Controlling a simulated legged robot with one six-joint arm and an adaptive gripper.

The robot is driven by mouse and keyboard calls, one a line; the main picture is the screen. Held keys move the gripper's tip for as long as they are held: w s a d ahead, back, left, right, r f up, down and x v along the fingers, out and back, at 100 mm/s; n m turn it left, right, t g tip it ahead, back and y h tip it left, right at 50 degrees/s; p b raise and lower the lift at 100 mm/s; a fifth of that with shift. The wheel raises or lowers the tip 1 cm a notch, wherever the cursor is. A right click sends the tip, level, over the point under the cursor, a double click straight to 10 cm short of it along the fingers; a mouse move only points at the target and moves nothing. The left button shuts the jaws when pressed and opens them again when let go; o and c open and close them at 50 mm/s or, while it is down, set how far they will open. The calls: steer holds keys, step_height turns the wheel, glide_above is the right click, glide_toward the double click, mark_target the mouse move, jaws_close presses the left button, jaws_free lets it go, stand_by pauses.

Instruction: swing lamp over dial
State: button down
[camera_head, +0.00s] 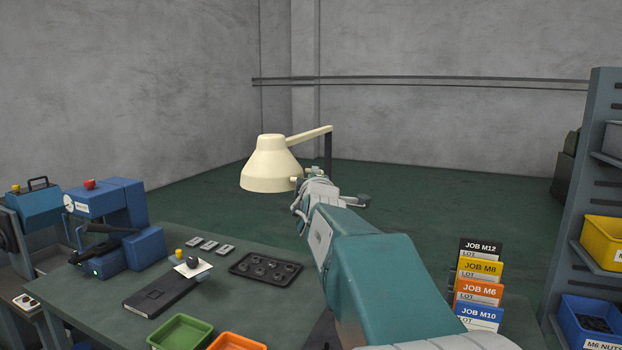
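The cream lamp (271,168) has a cone shade and hangs from a short arm (310,134) on a dark post (328,152) at the back of the bench. The shade is above the bench's far side. A small round white dial (69,204) is on the blue bench machine (110,200) at the left, well away from the shade. My gripper (304,182) is at the right edge of the shade, seen from behind along my arm. Its fingers are mostly hidden, so I cannot tell whether it touches the shade or is open.
The green bench holds a black tray (240,270) of small parts, a dark notebook (158,294), metal plates, and green (180,333) and orange (236,342) bins. Job cards (480,290) stand at right, beside a shelf rack (578,200) with bins.

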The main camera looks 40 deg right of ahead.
steer(key=shift+w+f, duration=0.1)
steer(key=shift+f, duration=0.25)
steer(key=c, duration=0.7)
jaws_free()
steer(key=shift+w, duration=0.1)
steer(key=shift+d+r, duration=0.1)
steer(key=shift+r, duration=0.05)
steer(key=v, duration=1.2)
